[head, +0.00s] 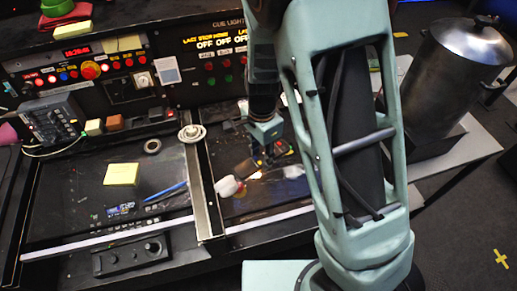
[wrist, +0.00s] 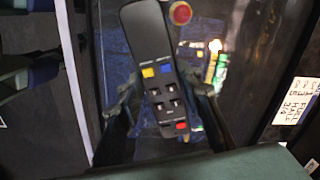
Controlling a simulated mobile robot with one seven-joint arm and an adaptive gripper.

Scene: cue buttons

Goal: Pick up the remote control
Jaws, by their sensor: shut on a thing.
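In the head view my gripper (head: 266,138) points down over the right part of the dark desk, partly behind my arm. The remote (head: 279,148) shows only in part there, just below the gripper. I cannot tell whether it touches the desk.
A cue light panel (head: 215,68) stands at the desk's back. A yellow note pad (head: 121,174) and blue pen (head: 166,192) lie left of a raised divider. A white object (head: 227,187) lies near my gripper. A metal pot (head: 455,65) stands at right.

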